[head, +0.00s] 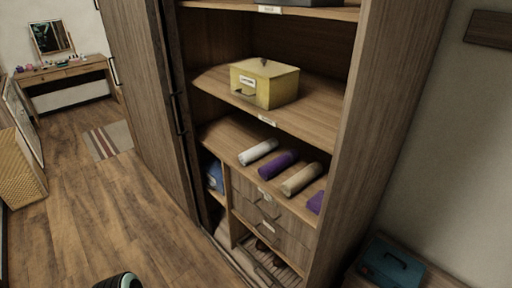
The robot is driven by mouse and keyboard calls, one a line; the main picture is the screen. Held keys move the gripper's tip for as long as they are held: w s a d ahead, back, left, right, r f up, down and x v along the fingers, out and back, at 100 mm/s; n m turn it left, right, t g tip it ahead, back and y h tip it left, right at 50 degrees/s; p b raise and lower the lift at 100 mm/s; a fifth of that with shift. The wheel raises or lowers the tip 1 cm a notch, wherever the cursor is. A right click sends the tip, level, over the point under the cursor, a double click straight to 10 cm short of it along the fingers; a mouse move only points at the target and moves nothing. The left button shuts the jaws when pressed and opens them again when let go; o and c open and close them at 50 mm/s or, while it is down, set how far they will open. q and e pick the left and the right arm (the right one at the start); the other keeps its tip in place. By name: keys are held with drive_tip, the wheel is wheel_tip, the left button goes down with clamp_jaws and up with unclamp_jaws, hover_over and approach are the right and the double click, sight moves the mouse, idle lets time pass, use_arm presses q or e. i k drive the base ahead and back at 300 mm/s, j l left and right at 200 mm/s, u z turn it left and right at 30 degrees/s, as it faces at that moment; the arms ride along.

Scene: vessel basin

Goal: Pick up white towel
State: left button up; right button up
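The white towel (258,152) is a rolled cylinder lying on the wardrobe's middle shelf, at the left end of a row of rolled towels. It lies tilted in the picture and looks uncovered. A purple rolled towel (278,163) lies just to its right, with a small gap between them. Neither of my grippers is in view, so I cannot see whether they are open or shut. Only a dark rounded part shows at the bottom edge.
A beige towel (302,179) and another purple one (316,202) lie further right. A yellow box (264,83) stands on the shelf above. Drawers (262,215) are below the towels. A sliding door (150,110) stands left. Wooden floor (90,210) is clear in front.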

sight(251, 155)
drive_tip(key=i+j, duration=0.2)
drive_tip(key=i+j+z, duration=0.1)
drive_tip(key=j, duration=0.35)
drive_tip(key=i+j, duration=0.3)
drive_tip(key=i+j+z, duration=0.1)
drive_tip(key=j, duration=0.25)
drive_tip(key=i+j, duration=0.25)
drive_tip(key=i+j+z, duration=0.1)
drive_tip(key=j, duration=0.35)
drive_tip(key=i, duration=0.1)
